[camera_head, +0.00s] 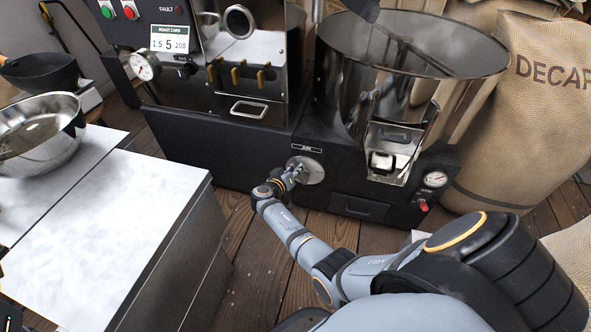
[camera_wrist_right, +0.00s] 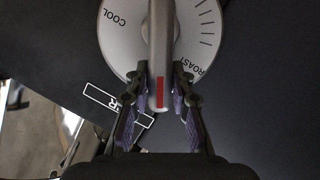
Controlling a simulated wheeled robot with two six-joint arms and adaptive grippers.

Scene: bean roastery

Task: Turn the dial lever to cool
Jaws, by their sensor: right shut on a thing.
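The dial (camera_head: 311,171) is a round silver plate on the black front of the roaster, below a small label. In the right wrist view the dial plate (camera_wrist_right: 194,38) carries the words COOL and ROAST and a row of tick marks. Its lever (camera_wrist_right: 159,50) is a grey bar with a red mark at its end, pointing between the two words. My right gripper (camera_head: 292,174) is at the dial. In the wrist view the right gripper's fingers (camera_wrist_right: 158,100) stand on both sides of the lever's red-marked end, shut on it. My left gripper is not in view.
A steel cooling drum (camera_head: 345,85) stands above the dial on the right. A pale-topped counter (camera_head: 100,215) with a steel bowl (camera_head: 35,140) is on the left. A DECAF sack (camera_head: 540,110) stands at right.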

